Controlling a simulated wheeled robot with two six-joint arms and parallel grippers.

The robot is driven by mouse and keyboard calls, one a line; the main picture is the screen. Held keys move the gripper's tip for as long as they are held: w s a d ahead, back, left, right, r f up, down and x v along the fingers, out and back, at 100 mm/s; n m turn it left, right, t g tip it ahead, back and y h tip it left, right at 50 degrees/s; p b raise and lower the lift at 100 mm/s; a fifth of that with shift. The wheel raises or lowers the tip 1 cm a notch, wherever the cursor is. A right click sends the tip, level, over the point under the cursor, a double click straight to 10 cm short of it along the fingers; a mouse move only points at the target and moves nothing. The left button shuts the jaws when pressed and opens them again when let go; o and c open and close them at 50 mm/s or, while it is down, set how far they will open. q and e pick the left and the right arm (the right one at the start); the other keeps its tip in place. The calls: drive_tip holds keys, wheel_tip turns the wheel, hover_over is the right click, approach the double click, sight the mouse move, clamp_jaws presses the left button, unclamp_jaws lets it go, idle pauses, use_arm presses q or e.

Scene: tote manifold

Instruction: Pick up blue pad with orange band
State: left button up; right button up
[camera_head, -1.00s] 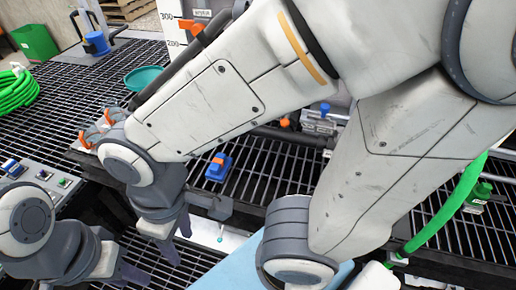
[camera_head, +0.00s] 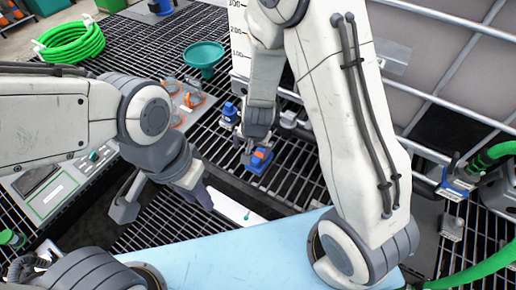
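The blue pad with an orange band (camera_head: 260,160) rests on the black grating near the middle of the head view. My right gripper (camera_head: 250,150) points down right at the pad, and its fingers overlap the pad's upper left side in the picture. I cannot tell whether they touch it or how far apart they are. My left gripper (camera_head: 206,195) is lower left of the pad, clear of it, over a pale strip. Only one dark finger shows clearly, so its opening is hidden.
A blue fitting (camera_head: 229,112) stands just left of my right gripper. A green funnel (camera_head: 203,56), orange-ringed valves (camera_head: 190,99) and a coiled green hose (camera_head: 70,43) lie at upper left. A caged tank (camera_head: 430,65) closes the right rear. A light blue surface (camera_head: 225,252) spans the front.

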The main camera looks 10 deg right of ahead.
sight(260, 156)
drive_tip(key=shift+m+h, duration=0.6)
drive_tip(key=shift+m, duration=0.3)
drive_tip(key=d+f, duration=0.1)
drive_tip(key=f, duration=0.1)
drive_tip(key=w+d+f+b, duration=0.1)
drive_tip(key=f, duration=0.1)
drive_tip(key=w+d+f, duration=0.1)
drive_tip(key=d+f, duration=0.1)
drive_tip(key=f, duration=0.1)
drive_tip(key=shift+w, duration=0.15)
drive_tip(key=shift+w+x, duration=0.1)
drive_tip(key=shift+x, duration=1.3)
drive_tip(key=shift+w+x, duration=0.15)
drive_tip(key=shift+x, duration=1.25)
drive_tip(key=shift+a, duration=0.2)
drive_tip(key=c, duration=1.1)
